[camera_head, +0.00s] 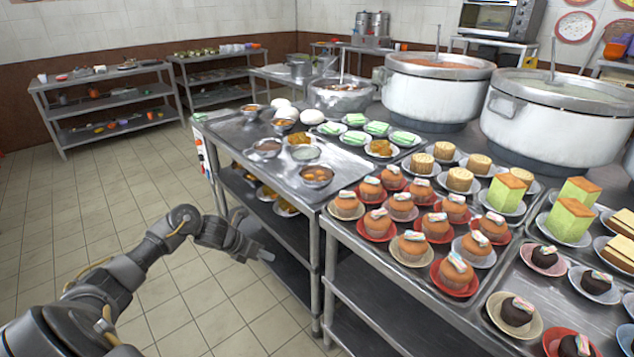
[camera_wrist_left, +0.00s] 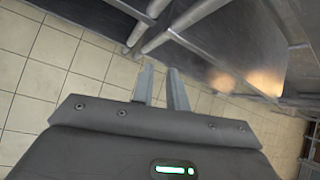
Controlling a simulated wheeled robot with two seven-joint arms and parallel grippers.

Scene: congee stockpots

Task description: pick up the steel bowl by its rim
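Several small steel bowls with food stand on the steel counter (camera_head: 235,130). The nearest bowl (camera_head: 316,183) holds orange-brown food and sits at the counter's near end. Behind it are a bowl (camera_head: 304,154) with pale contents and a bowl (camera_head: 267,149) with reddish-brown contents. Farther back are two more orange-filled bowls. I cannot tell which one the task means. My left gripper (camera_head: 268,256) is empty, low beside the counter's left side, below the bowls and apart from them. In the left wrist view its two fingers (camera_wrist_left: 161,72) stand a little apart. My right gripper is not in view.
The counter edge and its lower shelf (camera_head: 270,220) are close to my left gripper. Cupcakes on plates (camera_head: 411,246) crowd the front counter. Large pots (camera_head: 436,92) stand behind. Tiled floor (camera_head: 100,200) on the left is clear up to the wall racks.

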